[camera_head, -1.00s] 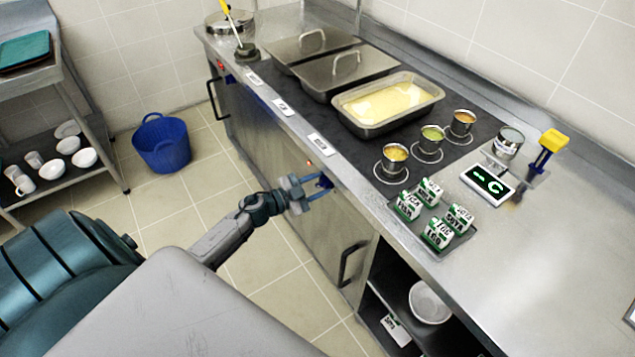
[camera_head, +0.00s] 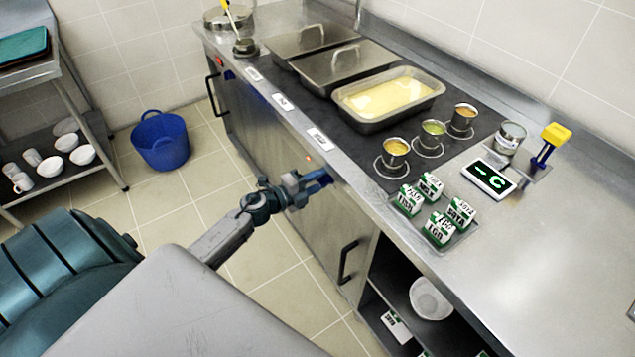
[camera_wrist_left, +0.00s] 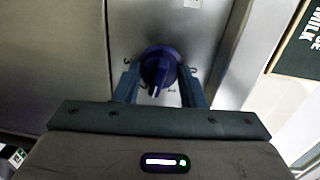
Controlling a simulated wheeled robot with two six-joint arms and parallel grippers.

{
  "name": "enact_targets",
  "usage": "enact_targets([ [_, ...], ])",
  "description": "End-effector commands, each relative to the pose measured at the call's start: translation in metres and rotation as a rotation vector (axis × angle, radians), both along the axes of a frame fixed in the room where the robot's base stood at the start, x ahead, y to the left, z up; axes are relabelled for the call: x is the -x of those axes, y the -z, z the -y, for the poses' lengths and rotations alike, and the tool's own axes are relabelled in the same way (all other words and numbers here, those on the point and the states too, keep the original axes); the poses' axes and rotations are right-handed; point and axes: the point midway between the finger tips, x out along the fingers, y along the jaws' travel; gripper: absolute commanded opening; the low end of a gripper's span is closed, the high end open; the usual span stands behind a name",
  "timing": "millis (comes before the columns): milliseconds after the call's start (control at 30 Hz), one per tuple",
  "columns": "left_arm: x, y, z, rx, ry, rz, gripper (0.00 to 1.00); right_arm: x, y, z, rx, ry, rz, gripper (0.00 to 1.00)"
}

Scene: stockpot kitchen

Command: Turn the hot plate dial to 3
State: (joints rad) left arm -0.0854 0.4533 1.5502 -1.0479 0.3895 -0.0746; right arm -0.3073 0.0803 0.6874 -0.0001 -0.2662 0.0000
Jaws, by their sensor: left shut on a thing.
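The hot plate dial (camera_wrist_left: 160,68) is a dark blue round knob with a raised grip on the counter's front panel, seen in the left wrist view. My right gripper is not in view.
On the counter are a pan of yellow food (camera_head: 390,100), lidded pans (camera_head: 345,68), small pots (camera_head: 395,152), a tray of labelled cartons (camera_head: 437,243) and a display (camera_head: 489,179). A cupboard handle (camera_head: 347,262) juts out below. A blue bucket (camera_head: 160,140) stands on the floor.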

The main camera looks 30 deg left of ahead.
Motion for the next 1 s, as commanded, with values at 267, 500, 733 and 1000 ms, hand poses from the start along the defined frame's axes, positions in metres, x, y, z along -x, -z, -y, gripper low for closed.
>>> enact_targets([
  [267,0.001,0.004,0.001,-0.242,0.001,0.099,0.14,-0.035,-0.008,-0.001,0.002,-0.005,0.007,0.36],
  [500,0.001,0.006,0.001,-0.453,0.001,0.185,0.14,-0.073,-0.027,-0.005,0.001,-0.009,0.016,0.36],
  [733,0.001,0.007,0.001,-0.655,0.001,0.269,0.14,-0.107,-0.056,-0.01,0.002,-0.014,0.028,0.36],
  [1000,0.001,0.008,0.001,-0.891,0.002,0.368,0.14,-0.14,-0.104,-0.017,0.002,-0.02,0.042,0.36],
])
